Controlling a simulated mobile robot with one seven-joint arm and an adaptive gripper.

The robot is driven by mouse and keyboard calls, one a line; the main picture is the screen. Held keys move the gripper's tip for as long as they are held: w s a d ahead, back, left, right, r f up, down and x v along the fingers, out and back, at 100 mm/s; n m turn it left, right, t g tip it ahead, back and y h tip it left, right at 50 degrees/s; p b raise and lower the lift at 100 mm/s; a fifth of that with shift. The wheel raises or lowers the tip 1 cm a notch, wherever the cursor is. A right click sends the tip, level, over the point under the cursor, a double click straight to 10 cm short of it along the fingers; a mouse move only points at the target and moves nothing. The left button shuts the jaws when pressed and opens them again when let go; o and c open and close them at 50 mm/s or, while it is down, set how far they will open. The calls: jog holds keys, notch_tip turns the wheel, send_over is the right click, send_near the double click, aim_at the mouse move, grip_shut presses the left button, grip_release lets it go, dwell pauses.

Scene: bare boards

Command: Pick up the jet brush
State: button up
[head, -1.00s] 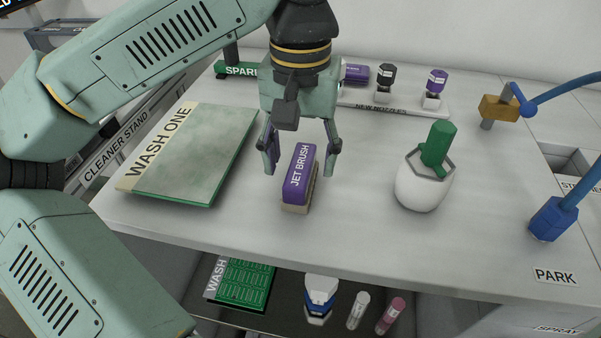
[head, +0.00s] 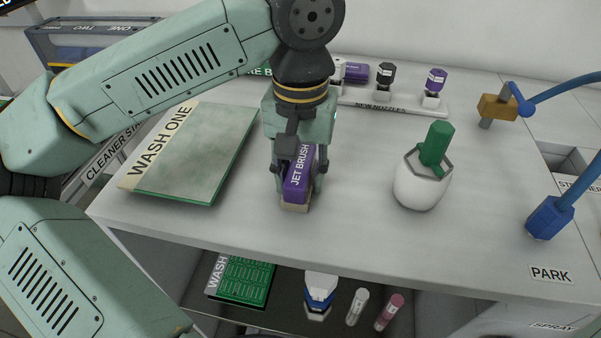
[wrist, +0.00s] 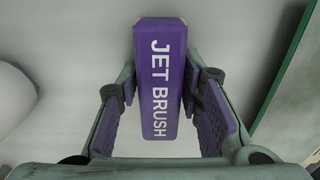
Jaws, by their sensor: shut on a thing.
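The jet brush (head: 297,184) is a purple block with a white "JET BRUSH" label and a pale bristle base. It stands on the white worktop, its bristle side down. My gripper (head: 299,182) is over it from above, with one finger on each side, shut on its sides. In the wrist view the jet brush (wrist: 160,80) lies lengthwise between the two purple-padded fingers of my gripper (wrist: 163,112). The head view shows its base at or very near the worktop; I cannot tell if it is lifted.
A green board labelled "WASH ONE" (head: 195,150) lies left of the brush. A white pot with a green-handled tool (head: 420,188) stands to the right. A nozzle rack (head: 400,104) is behind. A blue hose end (head: 549,218) is at far right. A lower shelf (head: 285,290) holds several items.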

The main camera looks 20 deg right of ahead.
aim_at(308, 168)
jog(key=c, duration=0.5)
jog(key=shift+r, duration=0.55)
jog(key=shift+s+d+r+b, duration=0.2)
jog(key=shift+s+r+b, duration=0.15)
jog(key=shift+r, duration=0.25)
jog(key=shift+s+d+r+b, duration=0.15)
jog(key=shift+s+r+b, duration=0.15)
jog(key=shift+r, duration=0.3)
jog(key=s+d+b, duration=0.1)
jog(key=s+d, duration=0.1)
jog(key=s, duration=0.2)
jog(key=s+d+r, duration=0.1)
jog(key=s+d, duration=0.1)
jog(key=s, duration=0.2)
jog(key=s+d+b, duration=0.1)
jog(key=s+d, duration=0.1)
jog(key=s, duration=0.3)
jog(key=shift+d+r+b, duration=0.2)
jog(key=shift+r+b, duration=0.1)
jog(key=shift+b, duration=0.05)
